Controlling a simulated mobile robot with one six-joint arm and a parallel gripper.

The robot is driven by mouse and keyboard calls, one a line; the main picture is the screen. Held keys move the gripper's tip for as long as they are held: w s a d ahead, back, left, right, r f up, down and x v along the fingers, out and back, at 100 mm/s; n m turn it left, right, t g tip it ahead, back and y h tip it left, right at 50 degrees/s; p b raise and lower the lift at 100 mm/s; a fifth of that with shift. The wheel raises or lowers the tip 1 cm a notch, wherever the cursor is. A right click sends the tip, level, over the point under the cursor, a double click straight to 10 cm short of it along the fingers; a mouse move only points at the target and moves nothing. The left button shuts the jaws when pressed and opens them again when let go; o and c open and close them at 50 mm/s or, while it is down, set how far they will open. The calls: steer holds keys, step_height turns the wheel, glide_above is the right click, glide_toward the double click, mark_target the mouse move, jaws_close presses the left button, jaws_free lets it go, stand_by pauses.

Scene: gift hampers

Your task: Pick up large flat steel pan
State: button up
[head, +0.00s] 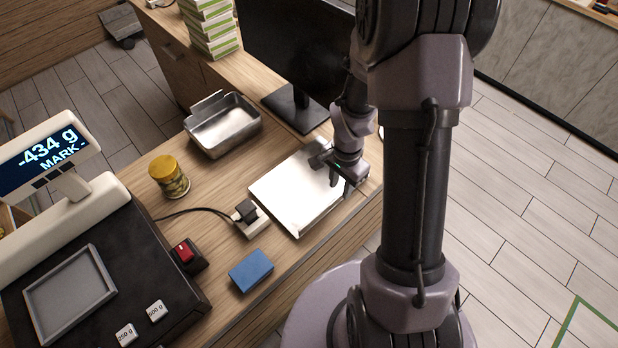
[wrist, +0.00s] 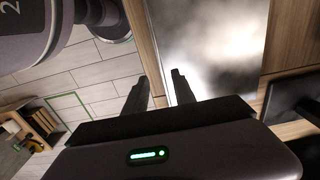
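The large flat steel pan (head: 283,191) lies on the wooden counter in the head view, a shallow, shiny rectangular sheet with low rims. In the wrist view its bright, blurry reflective surface (wrist: 211,45) fills the upper middle. My gripper (head: 341,184) is over the pan's right-hand side, pointing down. In the wrist view my gripper (wrist: 163,82) has its two fingers apart, one over the pan's surface and one outside its edge. I cannot tell whether either finger touches the pan. Part of the right rim is hidden by the gripper.
A deeper steel pan (head: 222,138) stands behind left, near a monitor (head: 292,50). A yellow-lidded jar (head: 169,177), a power socket (head: 250,219), a blue block (head: 251,271) and a scale (head: 130,262) are to the left. The counter edge runs close by the pan's right side.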

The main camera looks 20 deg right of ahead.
mark_target(336, 198)
steer(key=f, duration=0.7)
steer(key=shift+a+b, duration=0.3)
steer(key=shift+a, duration=0.05)
steer(key=shift+r, duration=0.1)
steer(key=shift+c, duration=0.2)
jaws_close()
stand_by(0.6)
